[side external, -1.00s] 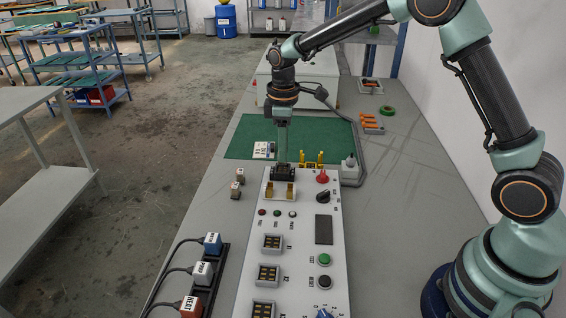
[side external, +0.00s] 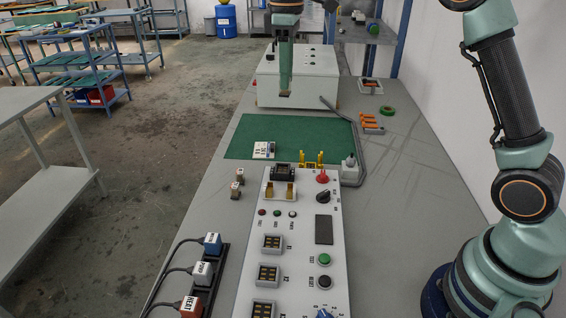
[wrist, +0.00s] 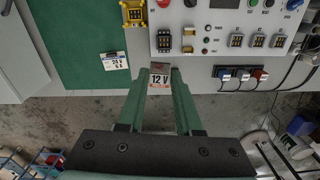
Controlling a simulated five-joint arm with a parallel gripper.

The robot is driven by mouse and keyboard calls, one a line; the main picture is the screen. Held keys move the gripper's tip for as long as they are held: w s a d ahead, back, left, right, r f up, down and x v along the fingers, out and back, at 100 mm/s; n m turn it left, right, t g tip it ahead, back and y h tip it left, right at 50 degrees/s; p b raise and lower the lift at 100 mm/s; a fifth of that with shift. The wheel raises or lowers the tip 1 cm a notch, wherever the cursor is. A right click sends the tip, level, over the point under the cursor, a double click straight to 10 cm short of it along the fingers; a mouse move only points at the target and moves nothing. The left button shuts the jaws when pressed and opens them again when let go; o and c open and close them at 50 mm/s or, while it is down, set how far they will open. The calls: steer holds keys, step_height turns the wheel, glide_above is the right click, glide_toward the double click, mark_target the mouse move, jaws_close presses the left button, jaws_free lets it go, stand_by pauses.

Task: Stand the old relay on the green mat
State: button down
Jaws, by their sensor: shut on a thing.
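My gripper (side external: 285,91) is raised high, in front of the white cabinet in the side view. In the wrist view its green fingers (wrist: 160,78) are shut on a small brown relay (wrist: 159,69) with a white and red label reading 12 V. Only a sliver of the relay shows in the side view. The green mat (side external: 300,130) lies flat beyond the panel and also fills the upper left of the wrist view (wrist: 70,35). A white label card (side external: 263,150) lies at its near left edge.
A white control panel (side external: 307,215) with a black socket (side external: 282,172) and yellow clips lies before the mat. Most of the mat is clear.

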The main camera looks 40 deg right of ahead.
steer(key=w+d+f+m, duration=0.1)
steer(key=d+f+m, duration=0.2)
steer(key=d+m, duration=0.5)
steer(key=w+d+f+m, duration=0.1)
steer(key=d+f+m, duration=0.2)
steer(key=d+m, duration=0.5)
steer(key=shift+m, duration=0.3)
steer(key=f, duration=1.9)
steer(key=shift+w+a+f, duration=0.1)
steer(key=shift+w+f, duration=0.1)
steer(key=shift+f, duration=0.05)
steer(key=c, duration=0.6)
jaws_free()
steer(key=shift+f, duration=0.1)
